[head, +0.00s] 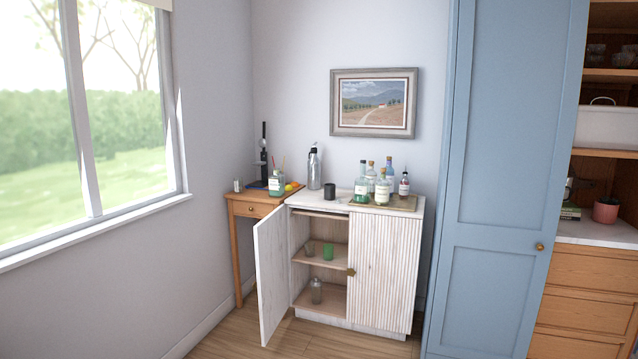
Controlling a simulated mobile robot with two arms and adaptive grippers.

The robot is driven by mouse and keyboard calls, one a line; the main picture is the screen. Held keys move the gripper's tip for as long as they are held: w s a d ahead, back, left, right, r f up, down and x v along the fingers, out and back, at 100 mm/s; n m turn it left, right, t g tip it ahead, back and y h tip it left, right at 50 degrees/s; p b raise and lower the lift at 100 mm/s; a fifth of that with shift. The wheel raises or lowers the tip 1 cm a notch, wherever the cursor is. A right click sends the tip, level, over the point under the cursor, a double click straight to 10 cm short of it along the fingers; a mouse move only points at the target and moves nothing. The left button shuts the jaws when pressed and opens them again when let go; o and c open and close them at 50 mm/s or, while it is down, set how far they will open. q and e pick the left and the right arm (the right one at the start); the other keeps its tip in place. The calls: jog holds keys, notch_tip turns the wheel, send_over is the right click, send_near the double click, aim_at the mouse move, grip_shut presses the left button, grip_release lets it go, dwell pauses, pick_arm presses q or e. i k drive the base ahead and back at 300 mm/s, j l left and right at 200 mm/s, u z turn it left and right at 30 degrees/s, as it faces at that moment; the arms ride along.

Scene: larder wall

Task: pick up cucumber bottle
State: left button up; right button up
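No label is readable, so I cannot tell which bottle is the cucumber bottle. On top of the white cabinet (315,201) stand a greenish bottle (362,188) with a pale label, a clear bottle (382,188), a dark bottle (404,186) and others partly hidden behind them. A clear bottle (316,291) stands on the cabinet's bottom shelf. Neither of my grippers is in view.
The cabinet's left door (271,275) stands open; its right door (380,270) is shut. A silver shaker (314,170) and a dark cup (329,192) stand on top. A green glass (328,252) is on the inner shelf. A tall blue door (505,180) is at right.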

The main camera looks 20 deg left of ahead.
aim_at(276, 181)
jog(key=i+j+u, duration=0.2)
jog(key=i, duration=0.55)
jog(key=i+j+u, duration=0.25)
jog(key=i, duration=0.5)
jog(key=i+j+u, duration=0.2)
jog(key=i, duration=0.6)
jog(key=l, duration=0.05)
